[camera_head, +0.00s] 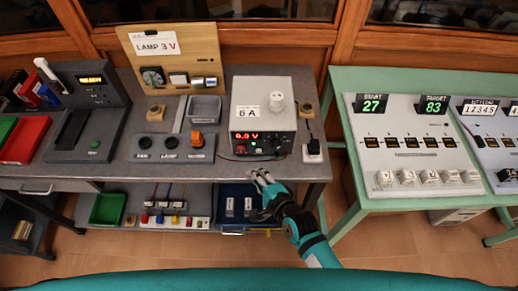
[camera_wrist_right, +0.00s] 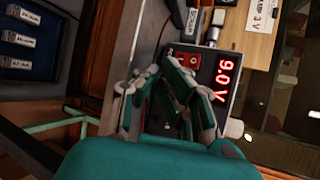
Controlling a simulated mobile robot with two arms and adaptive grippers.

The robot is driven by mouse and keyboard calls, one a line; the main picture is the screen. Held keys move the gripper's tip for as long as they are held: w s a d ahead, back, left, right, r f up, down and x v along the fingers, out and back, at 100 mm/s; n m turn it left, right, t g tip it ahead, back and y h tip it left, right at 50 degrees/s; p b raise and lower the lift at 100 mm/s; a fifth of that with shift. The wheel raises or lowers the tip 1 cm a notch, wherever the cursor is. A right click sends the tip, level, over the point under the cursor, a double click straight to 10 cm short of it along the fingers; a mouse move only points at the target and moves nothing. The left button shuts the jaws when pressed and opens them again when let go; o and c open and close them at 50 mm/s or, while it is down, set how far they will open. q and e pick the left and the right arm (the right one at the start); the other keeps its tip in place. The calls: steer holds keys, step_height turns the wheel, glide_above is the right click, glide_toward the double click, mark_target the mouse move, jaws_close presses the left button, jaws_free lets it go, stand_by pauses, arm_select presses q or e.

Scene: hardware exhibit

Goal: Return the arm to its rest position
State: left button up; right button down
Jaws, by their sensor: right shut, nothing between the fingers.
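My right gripper (camera_head: 262,178) is in front of the dark workbench's (camera_head: 225,170) front edge, below the power supply, with its arm coming up from the lower right. In the right wrist view the same gripper (camera_wrist_right: 152,76) is shut with nothing held, in front of the power supply (camera_wrist_right: 208,62). The power supply (camera_head: 264,98) is a white box with a red display, a knob and a "6 A" label on top. The display reads 9.0 V in the right wrist view. My left gripper is not in view.
Left of the supply are a switch panel (camera_head: 157,148), a grey tray (camera_head: 205,108) and a wooden "LAMP 3 V" board (camera_head: 200,46). Under the bench is a blue tray (camera_head: 226,217). A green table (camera_head: 348,84) with a START/TARGET panel (camera_head: 415,165) stands at the right.

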steer(key=shift+s, duration=0.55)
